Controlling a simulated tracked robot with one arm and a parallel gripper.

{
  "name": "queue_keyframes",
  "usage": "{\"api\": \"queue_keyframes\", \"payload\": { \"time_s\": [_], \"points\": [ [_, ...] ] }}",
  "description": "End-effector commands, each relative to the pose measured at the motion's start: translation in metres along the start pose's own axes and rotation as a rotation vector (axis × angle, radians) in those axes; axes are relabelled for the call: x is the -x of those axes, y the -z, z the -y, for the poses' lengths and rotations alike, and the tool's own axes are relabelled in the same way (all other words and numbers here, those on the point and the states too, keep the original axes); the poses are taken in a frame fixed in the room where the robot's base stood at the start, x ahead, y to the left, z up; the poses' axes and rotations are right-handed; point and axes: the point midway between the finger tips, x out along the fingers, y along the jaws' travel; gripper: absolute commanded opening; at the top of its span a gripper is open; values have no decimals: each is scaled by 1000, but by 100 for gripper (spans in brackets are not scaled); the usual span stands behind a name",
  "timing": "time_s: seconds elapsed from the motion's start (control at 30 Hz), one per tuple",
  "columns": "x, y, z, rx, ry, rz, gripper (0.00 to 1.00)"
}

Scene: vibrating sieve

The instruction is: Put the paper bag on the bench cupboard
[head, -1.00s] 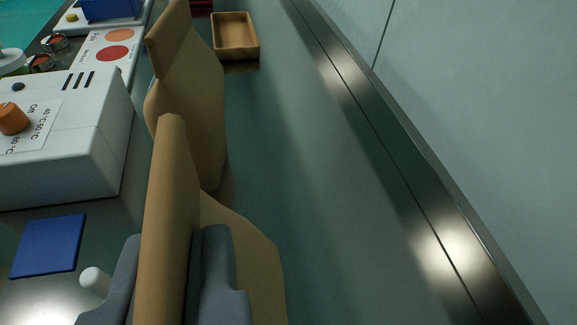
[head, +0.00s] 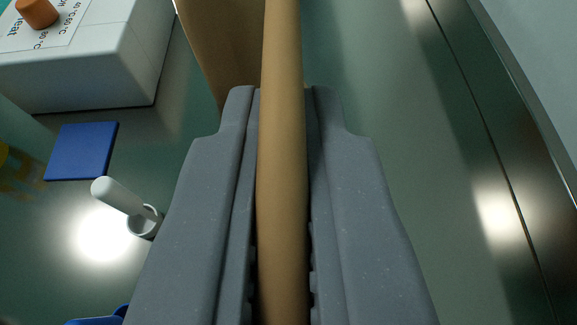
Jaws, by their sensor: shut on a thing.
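A tan paper bag (head: 282,190) stands between the two grey fingers of my gripper (head: 282,110), seen nearly edge-on as a narrow upright strip. I cannot tell which surface here is the bench cupboard.
A white box device (head: 95,60) with an orange knob (head: 37,12) stands at upper left. A blue square (head: 82,151) and a small white cup with a white rod (head: 120,197) lie left of my gripper. The dark bench surface (head: 385,120) is clear on the right, up to a metal strip (head: 500,180).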

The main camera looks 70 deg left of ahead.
Motion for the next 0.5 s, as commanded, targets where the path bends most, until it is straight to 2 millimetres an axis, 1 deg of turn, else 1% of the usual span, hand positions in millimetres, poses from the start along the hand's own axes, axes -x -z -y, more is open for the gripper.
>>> {"api": "queue_keyframes", "payload": {
  "time_s": [0.03, 0.33, 0.5],
  "points": [
    [1, 2, 0, 0, 0, -1, 0],
    [0, 0, 0, 3, -1, -2, 0],
    [-2, -4, 0, 3, -1, -1, 0]
  ]
}}
